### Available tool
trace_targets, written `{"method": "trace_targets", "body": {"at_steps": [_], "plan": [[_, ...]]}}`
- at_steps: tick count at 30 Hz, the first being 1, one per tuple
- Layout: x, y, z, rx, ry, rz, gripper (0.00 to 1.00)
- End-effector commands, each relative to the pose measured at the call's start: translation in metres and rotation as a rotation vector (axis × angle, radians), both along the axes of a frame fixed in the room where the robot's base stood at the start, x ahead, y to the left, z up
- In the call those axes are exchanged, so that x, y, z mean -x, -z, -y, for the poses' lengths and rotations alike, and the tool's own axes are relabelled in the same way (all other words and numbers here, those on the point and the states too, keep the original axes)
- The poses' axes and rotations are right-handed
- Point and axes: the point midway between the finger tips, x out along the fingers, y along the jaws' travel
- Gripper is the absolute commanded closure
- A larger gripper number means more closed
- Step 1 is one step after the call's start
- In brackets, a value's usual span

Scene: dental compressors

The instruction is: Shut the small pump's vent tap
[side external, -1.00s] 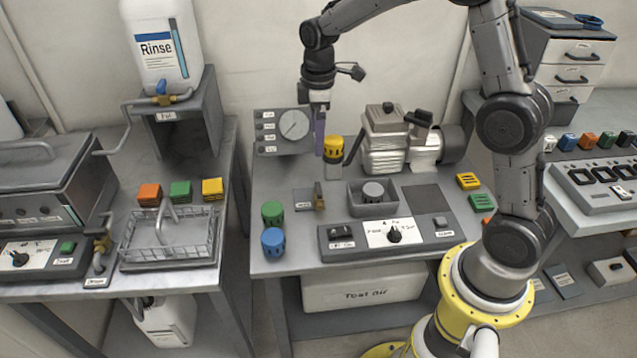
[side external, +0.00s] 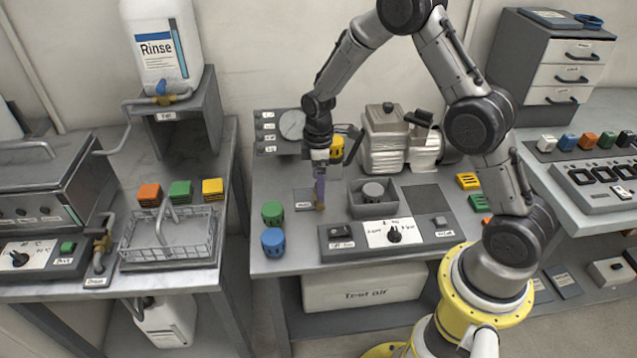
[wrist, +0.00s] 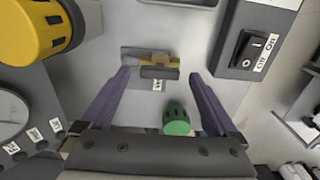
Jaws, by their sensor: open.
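A small brass tap (side external: 320,206) stands on the grey bench, in front of the gauge panel. In the wrist view the brass tap (wrist: 160,68) lies between my fingertips, with a grey plate and a small label beside it. I cannot read the label or tell the tap's setting. My gripper (side external: 319,192) points down right over the tap and hides part of it. In the wrist view my gripper (wrist: 160,75) is open, one purple finger on each side of the tap with a gap. A grey pump (side external: 384,140) stands behind, to the right.
A yellow canister (side external: 337,150) is close behind my gripper. A green canister (side external: 272,212) and a blue one (side external: 273,243) stand at front left. A switch panel (side external: 366,238) lies at front right. A grey tray (side external: 373,209) is right of the tap.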

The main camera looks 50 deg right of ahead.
Motion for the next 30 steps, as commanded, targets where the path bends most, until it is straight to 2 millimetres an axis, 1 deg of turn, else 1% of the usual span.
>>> {"method": "trace_targets", "body": {"at_steps": [4,12,17,18,23,24,26,27,30], "plan": [[0.0004,0.0075,-0.0001,-0.001,0.0,-0.001,0.05],[0.0002,0.0081,-0.0001,0.0,0.0,0.0,0.05],[0.0001,0.0079,0.0001,0.0,0.0,0.0,0.34],[0.0001,0.0079,-0.0001,0.0,0.0,0.0,0.41],[0.0001,0.0077,-0.0001,0.0,0.0,0.0,0.7],[0.0001,0.0077,-0.0001,0.0,0.0,0.0,0.77],[0.0001,0.0076,-0.0001,0.0,0.0,0.0,0.88],[0.0001,0.0076,-0.0001,0.0,0.0,0.0,0.91],[0.0,0.0075,-0.0001,0.0,0.003,0.0,0.91]]}}
